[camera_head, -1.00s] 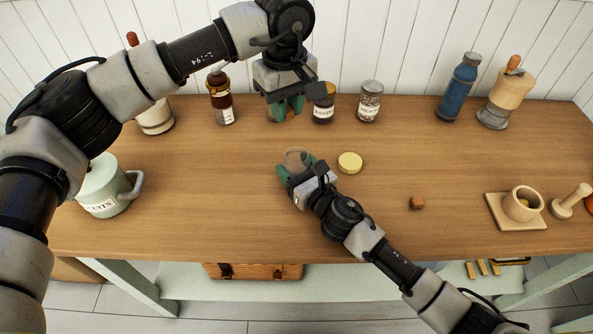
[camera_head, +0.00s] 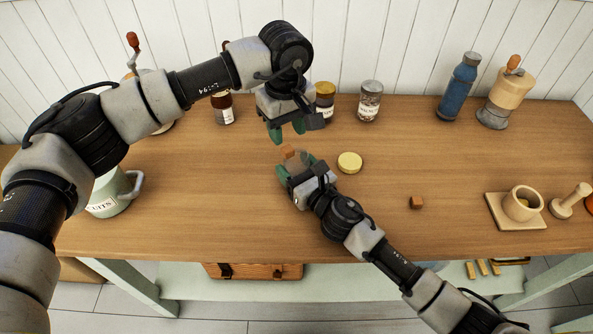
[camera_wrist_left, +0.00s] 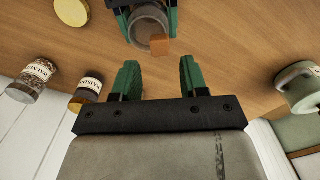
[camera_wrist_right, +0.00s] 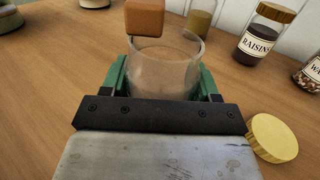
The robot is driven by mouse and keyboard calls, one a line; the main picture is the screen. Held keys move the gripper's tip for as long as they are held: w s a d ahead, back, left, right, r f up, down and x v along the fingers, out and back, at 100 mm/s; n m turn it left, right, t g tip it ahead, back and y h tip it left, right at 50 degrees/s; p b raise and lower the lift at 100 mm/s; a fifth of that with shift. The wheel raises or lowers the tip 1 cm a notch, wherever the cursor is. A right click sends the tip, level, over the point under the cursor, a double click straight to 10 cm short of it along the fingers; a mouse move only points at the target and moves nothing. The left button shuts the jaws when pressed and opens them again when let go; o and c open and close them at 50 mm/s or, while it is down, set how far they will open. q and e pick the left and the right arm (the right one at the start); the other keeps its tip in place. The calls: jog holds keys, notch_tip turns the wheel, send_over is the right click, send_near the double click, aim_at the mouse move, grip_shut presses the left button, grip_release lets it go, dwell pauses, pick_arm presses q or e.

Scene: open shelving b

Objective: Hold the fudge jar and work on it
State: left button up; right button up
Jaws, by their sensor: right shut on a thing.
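My right gripper (camera_head: 297,166) is shut on the clear glass fudge jar (camera_wrist_right: 165,70), which stands upright and lidless, also seen in the left wrist view (camera_wrist_left: 148,24). A brown fudge cube (camera_wrist_right: 145,18) is at the jar's mouth; it touches neither left finger, and whether it rests on the rim or is in the air I cannot tell. My left gripper (camera_head: 287,133) is open and empty above and behind the jar. The round yellow lid (camera_head: 349,162) lies on the table right of the jar. Another brown cube (camera_head: 417,203) lies farther right.
Raisin jar (camera_wrist_right: 262,38), a nut jar (camera_head: 370,103) and a brown bottle (camera_head: 223,108) stand along the back. A blue bottle (camera_head: 458,88) and a grinder (camera_head: 505,93) are back right, mortar (camera_head: 523,205) and pestle (camera_head: 571,201) front right. A biscuit mug (camera_head: 113,195) is left.

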aim_at(288, 148)
pick_arm(q)
jog(key=shift+o, duration=0.7)
notch_tip(288, 148, up, 12)
dwell(0.7)
